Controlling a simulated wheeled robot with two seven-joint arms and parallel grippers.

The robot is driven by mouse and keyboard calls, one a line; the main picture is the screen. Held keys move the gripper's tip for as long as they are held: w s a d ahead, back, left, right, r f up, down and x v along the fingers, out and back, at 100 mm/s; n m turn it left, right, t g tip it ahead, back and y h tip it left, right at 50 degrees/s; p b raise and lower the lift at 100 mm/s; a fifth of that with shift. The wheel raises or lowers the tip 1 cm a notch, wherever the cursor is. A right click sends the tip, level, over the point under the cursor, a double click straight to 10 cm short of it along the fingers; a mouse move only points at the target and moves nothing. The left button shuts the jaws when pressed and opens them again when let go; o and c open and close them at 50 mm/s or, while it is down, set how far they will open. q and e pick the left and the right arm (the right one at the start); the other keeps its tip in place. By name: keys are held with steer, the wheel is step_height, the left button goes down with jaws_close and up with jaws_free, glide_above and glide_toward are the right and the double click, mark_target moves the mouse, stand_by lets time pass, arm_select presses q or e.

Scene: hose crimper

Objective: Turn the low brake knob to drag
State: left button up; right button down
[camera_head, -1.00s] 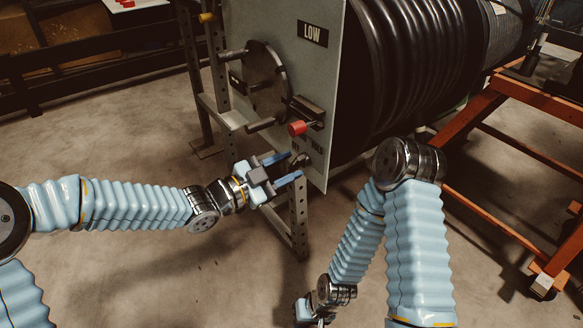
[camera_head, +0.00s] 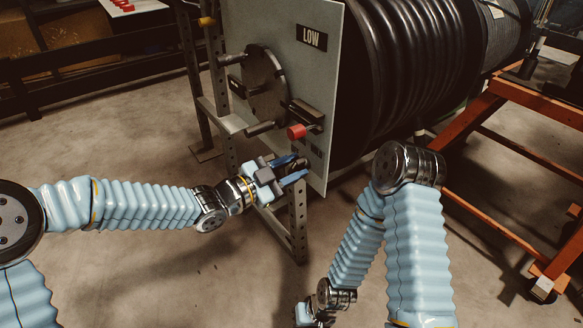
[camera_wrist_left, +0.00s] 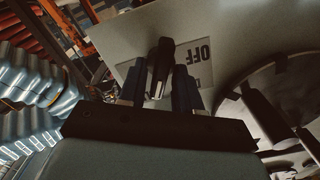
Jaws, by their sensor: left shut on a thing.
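The low brake knob (camera_wrist_left: 162,66) is a dark bar-shaped handle on the lower part of the grey panel marked LOW (camera_head: 318,90). In the left wrist view it stands between the two blue fingers, in front of a pale label reading OFF (camera_wrist_left: 200,65). The rest of the label is hidden behind knob and fingers. My left gripper (camera_head: 296,168) is at the panel's lower edge, shut on the knob. It also shows in the left wrist view (camera_wrist_left: 160,92). My right arm hangs in the head view's lower middle; its gripper is mostly cut off at the bottom edge.
Above the knob is a red-tipped lever (camera_head: 297,132). A round crank plate (camera_head: 266,85) with protruding handles is left of it. A black hose reel (camera_head: 410,70) lies behind the panel. An orange frame (camera_head: 500,105) stands at right. Open floor lies below left.

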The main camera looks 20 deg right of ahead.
arm_select(q)
steer(key=n+p, duration=0.2)
steer(key=n, duration=0.1)
steer(key=shift+r, duration=0.15)
steer(key=n+p, duration=0.2)
steer(key=n, duration=0.2)
steer(key=shift+w+a, duration=0.1)
steer(key=shift+w, duration=0.05)
steer(key=n+p, duration=0.1)
steer(key=n, duration=0.2)
steer(key=shift+p, duration=0.35)
steer(key=shift+w+f+n+p, duration=0.1)
steer(key=shift+f+n+p, duration=0.2)
steer(key=shift+n, duration=0.4)
steer(key=o, duration=0.7)
steer(key=shift+r, duration=0.1)
steer(key=shift+a, duration=0.1)
